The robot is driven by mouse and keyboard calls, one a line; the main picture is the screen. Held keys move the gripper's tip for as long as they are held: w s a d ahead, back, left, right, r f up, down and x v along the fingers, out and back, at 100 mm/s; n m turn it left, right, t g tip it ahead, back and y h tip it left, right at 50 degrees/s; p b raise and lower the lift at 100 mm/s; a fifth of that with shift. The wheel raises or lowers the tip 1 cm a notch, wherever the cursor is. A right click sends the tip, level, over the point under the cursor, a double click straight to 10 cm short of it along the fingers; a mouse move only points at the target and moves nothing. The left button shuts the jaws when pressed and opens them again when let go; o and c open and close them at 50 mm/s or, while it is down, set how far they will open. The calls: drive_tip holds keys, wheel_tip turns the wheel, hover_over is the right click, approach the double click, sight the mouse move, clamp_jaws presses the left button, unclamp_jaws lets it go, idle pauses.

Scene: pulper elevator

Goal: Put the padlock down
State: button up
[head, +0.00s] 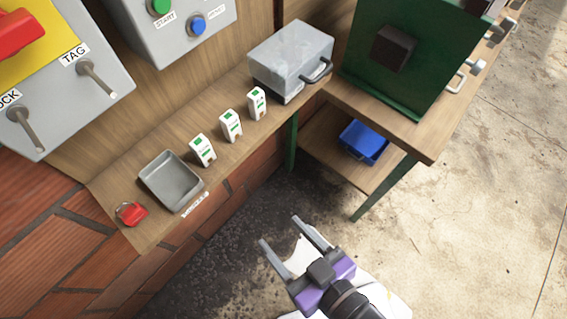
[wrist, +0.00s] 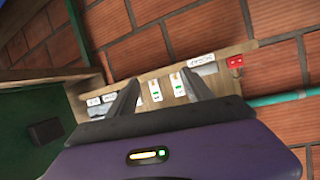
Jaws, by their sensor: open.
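The red padlock (head: 133,214) lies on the left end of the wooden shelf (head: 125,237), beside a grey metal tray (head: 158,193). Its shackle shows as a thin loop on its upper left. In the wrist view the padlock (wrist: 235,61) is small, at the right end of the shelf. My gripper (head: 279,232) is open and empty over the concrete floor, well to the right of the padlock and apart from the shelf. Its two fingers also show in the wrist view (wrist: 158,88), spread with nothing between them.
Several small white-and-green cartons (head: 231,125) and a grey lidded metal box (head: 291,60) stand along the shelf. Lock and tag levers (head: 100,85) stick out on the left. A wooden bench (head: 433,140) with a blue bin (head: 363,142) below stands right. The floor around my gripper is clear.

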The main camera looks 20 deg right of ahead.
drive_tip(key=s+d+r+m+t+h, duration=0.1)
drive_tip(key=s+d+r+h, duration=0.1)
drive_tip(key=s+d, duration=0.3)
drive_tip(key=s+d+r+m+t+h, duration=0.1)
drive_tip(key=s+d+r+m+h, duration=0.1)
drive_tip(key=d, duration=0.8)
drive_tip(key=s+r+h, duration=0.1)
drive_tip(key=s, duration=0.1)
drive_tip(key=shift+s+d+r, duration=0.2)
drive_tip(key=shift+s+d, duration=0.1)
drive_tip(key=shift+s, duration=0.1)
drive_tip(key=shift+s+f+b, duration=0.15)
drive_tip(key=shift+f+b, duration=0.7)
drive_tip(key=shift+b, duration=0.05)
drive_tip(key=shift+o, duration=0.4)
